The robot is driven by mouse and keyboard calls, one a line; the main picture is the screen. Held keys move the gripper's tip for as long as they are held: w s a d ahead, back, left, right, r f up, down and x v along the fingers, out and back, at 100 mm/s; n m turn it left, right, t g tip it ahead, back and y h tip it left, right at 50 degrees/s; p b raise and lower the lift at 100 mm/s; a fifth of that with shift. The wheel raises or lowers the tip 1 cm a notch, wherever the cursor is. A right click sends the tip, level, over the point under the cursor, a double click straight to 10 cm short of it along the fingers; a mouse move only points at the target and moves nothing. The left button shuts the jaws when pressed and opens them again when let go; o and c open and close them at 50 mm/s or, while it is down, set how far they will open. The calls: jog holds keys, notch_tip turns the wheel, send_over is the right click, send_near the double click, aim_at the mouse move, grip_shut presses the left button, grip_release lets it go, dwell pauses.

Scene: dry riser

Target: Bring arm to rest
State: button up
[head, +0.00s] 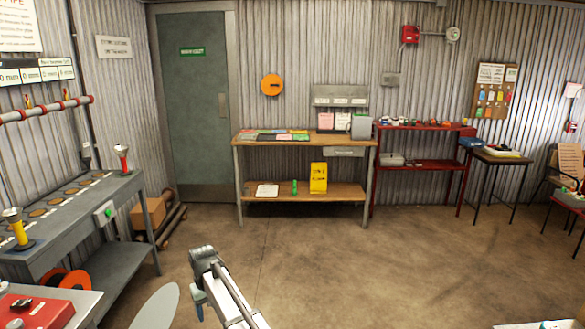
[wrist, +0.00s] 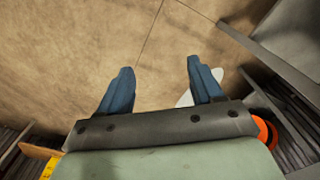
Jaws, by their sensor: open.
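My arm reaches up from the bottom middle of the head view, over open floor. My gripper (wrist: 157,88) shows in the wrist view with its two blue fingers spread apart. Nothing is between the fingers, and bare brown floor (wrist: 150,40) lies beyond them. In the head view a blue finger shows at the near side of the arm's end, and the rest of the gripper is hard to make out.
A grey workbench (head: 85,200) with several fittings stands at the left. A red box (head: 35,310) is at the bottom left. A wooden table (head: 300,144), red shelf (head: 415,165) and small dark table (head: 497,157) line the far wall. The middle floor is clear.

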jog(key=s+d+f+m, duration=0.2)
jog(key=d+f, duration=0.3)
jog(key=d, duration=0.6)
jog(key=s+d+f+m, duration=0.1)
jog(key=d+f, duration=0.3)
jog(key=d, duration=0.8)
jog(key=s+d+f+m, duration=0.2)
jog(key=s+d+f, duration=0.2)
jog(key=s+d, duration=0.5)
jog(key=s+d+f+m, duration=0.2)
jog(key=s+d+f, duration=0.2)
jog(key=d, duration=0.8)
jog(key=s+f+g, duration=0.3)
jog(key=s+f, duration=0.7)
jog(key=s, duration=0.4)
jog(key=s+f+g, duration=0.3)
jog(key=s+f, duration=0.7)
jog(key=s, duration=0.5)
jog(key=shift+s+g, duration=0.2)
jog(key=shift+g, duration=0.2)
jog(key=shift+a+r, duration=0.1)
